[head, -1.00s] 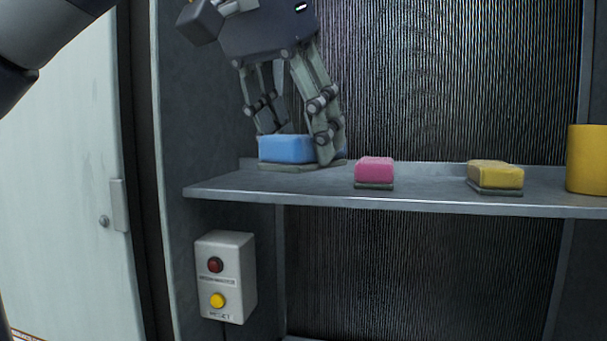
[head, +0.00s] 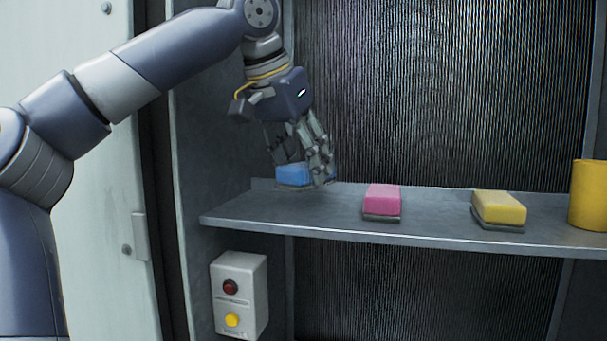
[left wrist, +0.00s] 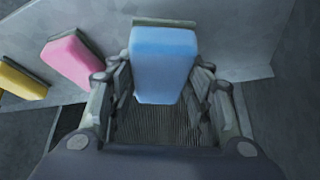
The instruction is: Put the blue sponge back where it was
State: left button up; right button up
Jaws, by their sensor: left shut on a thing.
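The blue sponge (head: 292,174) is at the back left of the metal shelf (head: 330,232). My left gripper (head: 304,176) points down over it and is shut on it, with a finger hiding its right end. In the left wrist view the blue sponge (left wrist: 163,65) sits between the two fingers (left wrist: 160,98), with a grey-green pad (left wrist: 165,22) at its far face. I cannot tell whether any gap lies between sponge and shelf. My right gripper is not in view.
A pink sponge (head: 382,198) and a yellow sponge (head: 499,207) sit on dark pads to the right. A yellow cylinder (head: 588,195) stands at the shelf's right. A switch box (head: 240,293) is mounted below. The shelf's front left is clear.

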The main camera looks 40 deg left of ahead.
aim_at(303, 184)
pick_arm(q)
notch_tip(303, 184, down, 4)
jog(key=shift+w+a+r, duration=0.1)
jog(key=shift+a+r, duration=0.05)
jog(key=shift+r, duration=0.05)
jog(key=shift+d, duration=0.2)
jog(key=o, duration=0.8)
jog(key=shift+f, duration=0.1)
jog(key=shift+o, duration=1)
jog(key=shift+a, duration=0.15)
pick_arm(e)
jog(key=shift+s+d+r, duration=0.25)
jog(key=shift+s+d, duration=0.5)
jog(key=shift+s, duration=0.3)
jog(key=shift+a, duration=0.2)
